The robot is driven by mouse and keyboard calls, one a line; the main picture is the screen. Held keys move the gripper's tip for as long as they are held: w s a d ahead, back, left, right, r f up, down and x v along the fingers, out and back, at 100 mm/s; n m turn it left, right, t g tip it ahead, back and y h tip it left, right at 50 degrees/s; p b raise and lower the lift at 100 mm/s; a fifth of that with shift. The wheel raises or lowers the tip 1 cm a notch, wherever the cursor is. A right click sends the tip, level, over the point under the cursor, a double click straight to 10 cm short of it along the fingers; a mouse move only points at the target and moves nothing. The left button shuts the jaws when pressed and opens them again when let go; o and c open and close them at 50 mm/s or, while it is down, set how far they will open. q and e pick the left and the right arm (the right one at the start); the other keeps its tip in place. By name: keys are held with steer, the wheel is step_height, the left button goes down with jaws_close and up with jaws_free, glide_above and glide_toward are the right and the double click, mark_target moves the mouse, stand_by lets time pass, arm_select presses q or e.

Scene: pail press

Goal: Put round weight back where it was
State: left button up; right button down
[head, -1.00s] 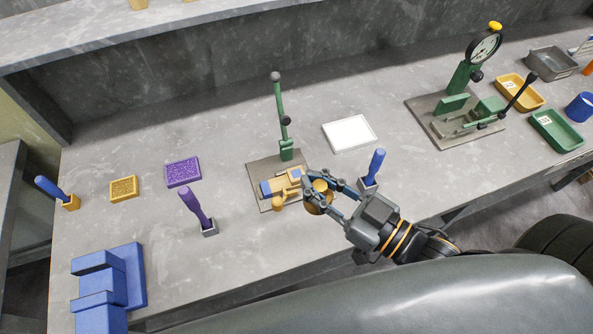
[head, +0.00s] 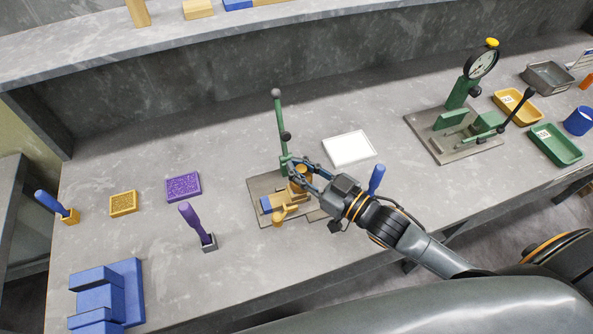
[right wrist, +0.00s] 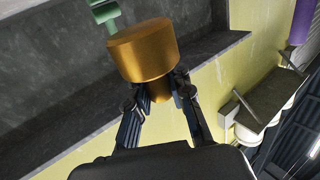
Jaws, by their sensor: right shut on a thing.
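The round weight, a brass-coloured cylinder (head: 304,173) with a narrower part below its wide head, is held by my right gripper (head: 302,168). It also shows large in the right wrist view (right wrist: 145,50), with the fingers shut on the narrower part. In the head view it is over the back part of the small press's base plate (head: 262,184), close to the green lever post (head: 281,125). Whether it touches the press is hidden by the fingers. My left gripper is not in view.
Brass pieces and a blue block (head: 265,204) lie on the press base. A white tray (head: 350,148) stands to its right. A purple-handled stamp (head: 193,222) and a purple pad (head: 183,186) are to the left. A blue-handled stamp (head: 377,178) stands behind my right arm.

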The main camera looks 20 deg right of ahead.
steer(key=shift+w+f+p, duration=0.35)
steer(key=shift+f, duration=0.35)
steer(key=shift+w+f+p, duration=0.3)
steer(key=shift+f+p, duration=0.05)
steer(key=shift+f, duration=0.8)
steer(key=shift+f, duration=0.1)
steer(key=shift+f, duration=0.1)
steer(key=c, duration=1.2)
jaws_free()
steer(key=shift+s+f, duration=0.1)
